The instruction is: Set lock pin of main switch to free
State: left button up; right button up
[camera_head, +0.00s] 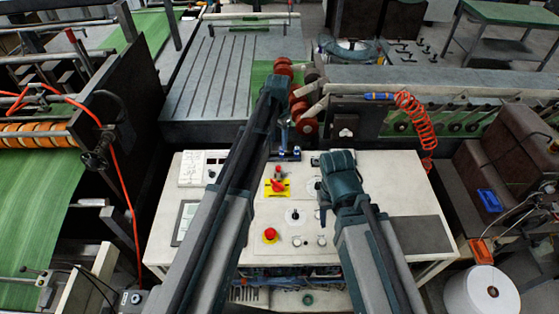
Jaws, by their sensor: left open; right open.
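The main switch (277,187) is a red rotary knob on a yellow plate, on the pale control desk (352,258). Its lock pin is too small to make out, so I cannot tell how it is set. My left gripper (286,154) is open at the desk's back edge, beyond the switch and apart from it. My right gripper (322,207) is open over the desk, to the right of the switch. It is small and partly hidden by my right arm.
A white panel (202,168) lies at the desk's back left, a dark grey pad (420,235) at right. Red rollers (304,108) and machinery stand behind the desk.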

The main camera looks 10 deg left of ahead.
aim_at(278, 167)
pick_arm(q)
jog(key=shift+s, duration=0.2)
pick_arm(e)
jog(key=shift+s+f, duration=0.1)
jog(key=shift+s, duration=0.1)
pick_arm(q)
notch_tip(278, 167, down, 14)
jog(key=b, duration=1.4)
jog(key=shift+r, duration=0.1)
pick_arm(e)
notch_tip(278, 167, down, 14)
jog(key=shift+w+r, duration=0.15)
jog(key=shift+r, duration=0.1)
pick_arm(q)
grip_shut()
jog(key=shift+w, duration=0.1)
